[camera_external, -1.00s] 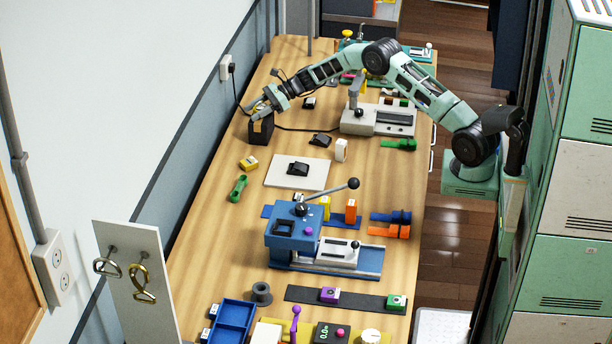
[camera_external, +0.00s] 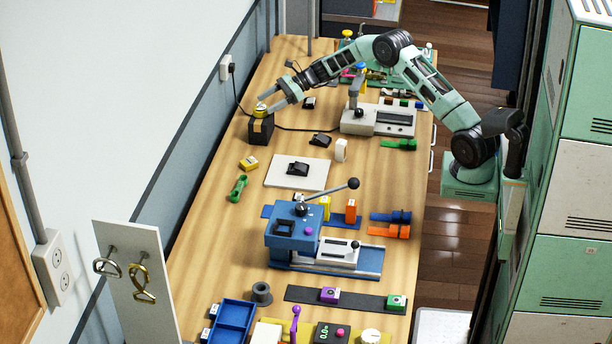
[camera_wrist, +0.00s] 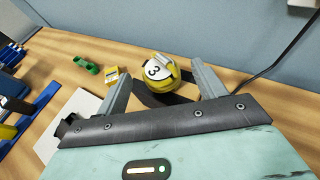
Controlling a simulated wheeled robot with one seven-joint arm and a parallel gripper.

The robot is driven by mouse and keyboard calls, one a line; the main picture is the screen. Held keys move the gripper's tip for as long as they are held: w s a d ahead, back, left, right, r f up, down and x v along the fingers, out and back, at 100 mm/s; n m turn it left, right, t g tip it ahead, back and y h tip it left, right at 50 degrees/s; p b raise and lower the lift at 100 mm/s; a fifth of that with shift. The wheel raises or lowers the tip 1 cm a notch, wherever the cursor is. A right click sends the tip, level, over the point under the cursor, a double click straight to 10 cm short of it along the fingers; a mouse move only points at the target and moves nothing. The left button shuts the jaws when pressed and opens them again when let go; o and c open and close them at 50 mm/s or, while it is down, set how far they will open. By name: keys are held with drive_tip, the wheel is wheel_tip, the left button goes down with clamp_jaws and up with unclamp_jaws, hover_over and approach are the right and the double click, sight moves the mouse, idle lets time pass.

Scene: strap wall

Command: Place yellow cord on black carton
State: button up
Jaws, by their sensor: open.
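A yellow cord (camera_external: 261,110), a rolled bundle with a white label marked 3, rests on top of the black carton (camera_external: 260,132) at the far left side of the bench. In the wrist view the yellow cord (camera_wrist: 158,70) lies between and just beyond my fingertips, with part of the dark carton (camera_wrist: 160,98) showing beneath it. My gripper (camera_external: 277,95) is open, its fingers spread apart, just above and to the right of the carton. In the wrist view my gripper (camera_wrist: 162,72) shows a clear gap around the cord.
A black power cable runs from a wall outlet (camera_external: 227,68) behind the carton. A small yellow box (camera_external: 249,163) and a green strap (camera_external: 238,188) lie nearer. A white plate (camera_external: 313,178) carries a black item. A grey machine (camera_external: 378,120) stands right.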

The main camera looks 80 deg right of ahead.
drive_tip(key=v, duration=0.6)
drive_tip(key=shift+s+b, duration=0.2)
drive_tip(key=shift+b, duration=0.1)
drive_tip(key=shift+d, duration=0.1)
